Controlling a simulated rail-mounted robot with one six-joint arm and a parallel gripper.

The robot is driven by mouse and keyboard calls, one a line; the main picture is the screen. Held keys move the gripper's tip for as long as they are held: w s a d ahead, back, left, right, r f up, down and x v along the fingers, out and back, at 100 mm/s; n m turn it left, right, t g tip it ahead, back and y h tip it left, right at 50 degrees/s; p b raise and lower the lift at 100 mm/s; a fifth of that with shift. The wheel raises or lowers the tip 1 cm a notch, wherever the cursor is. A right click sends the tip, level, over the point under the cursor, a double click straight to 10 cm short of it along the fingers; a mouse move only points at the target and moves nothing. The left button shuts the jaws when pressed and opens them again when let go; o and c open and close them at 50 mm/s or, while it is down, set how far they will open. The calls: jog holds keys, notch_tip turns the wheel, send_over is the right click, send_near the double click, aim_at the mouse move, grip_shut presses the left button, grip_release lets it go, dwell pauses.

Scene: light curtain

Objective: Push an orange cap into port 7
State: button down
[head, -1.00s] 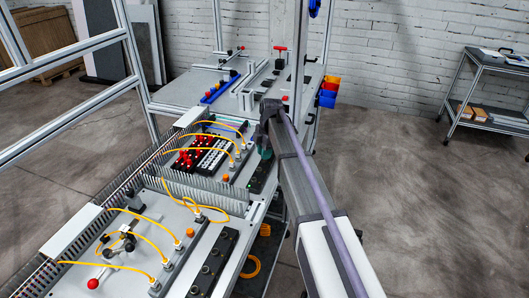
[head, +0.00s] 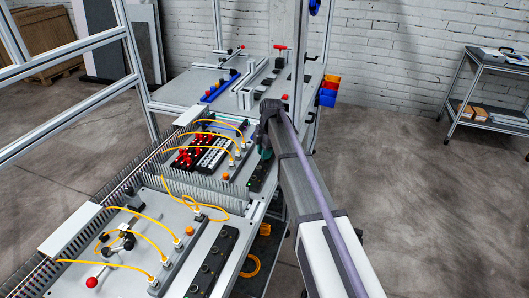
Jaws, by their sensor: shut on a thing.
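My gripper (head: 265,152) points down over the black port strip (head: 261,177) at the right edge of the middle panel. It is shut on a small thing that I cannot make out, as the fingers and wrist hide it. One orange cap (head: 225,176) sits on the grey strip with the yellow cable plugs. Another orange cap (head: 190,230) sits on the nearer cable strip. A second black port strip (head: 213,263) with several round ports lies nearer, at the front. Port numbers are too small to read, so I cannot tell which is port 7.
Yellow cables (head: 152,216) arch over the panels left of my gripper. A black block with red knobs (head: 202,154) stands in the middle panel. A blue rack (head: 220,88) lies farther back. A cart (head: 490,95) stands at the far right, with open floor before it.

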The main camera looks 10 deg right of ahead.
jog(key=shift+f, duration=0.1)
dwell(0.3)
jog(key=c, duration=0.5)
grip_release()
jog(key=shift+c, duration=0.2)
notch_tip(320, 180, up, 8)
jog(key=p, duration=0.7)
jog(key=shift+f, duration=0.15)
jog(key=shift+f, duration=0.1)
